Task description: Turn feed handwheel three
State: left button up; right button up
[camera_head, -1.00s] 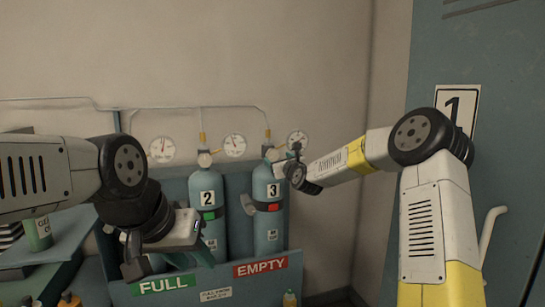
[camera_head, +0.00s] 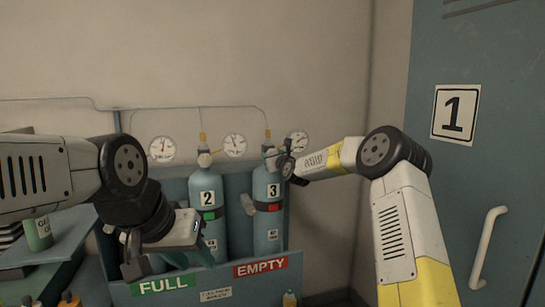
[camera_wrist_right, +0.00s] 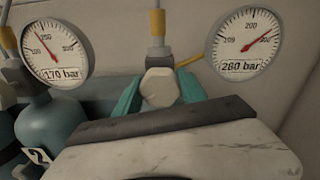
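Cylinder three (camera_head: 267,205), a blue-grey bottle with a black "3" label and a red tag, stands in the rack. Its handwheel (camera_wrist_right: 160,88), a pale faceted knob, is at centre in the right wrist view under a yellow fitting. My right gripper (camera_head: 275,157) is at the top of cylinder three. Its teal fingers (camera_wrist_right: 160,94) flank the handwheel, one on each side; no clear gap shows, but contact cannot be told. The gauge at right (camera_wrist_right: 245,43) reads 280 bar. My left gripper (camera_head: 172,256) hangs in front of the rack with its teal fingers apart, seemingly empty.
Cylinder two (camera_head: 207,220), with a green tag, stands left of cylinder three; the gauge at left (camera_wrist_right: 53,52) reads 170 bar. The rack front (camera_head: 245,287) carries FULL and EMPTY signs. A door marked 1 (camera_head: 470,150) is at right.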

jog(key=c, duration=0.8)
jog(key=shift+o, duration=0.2)
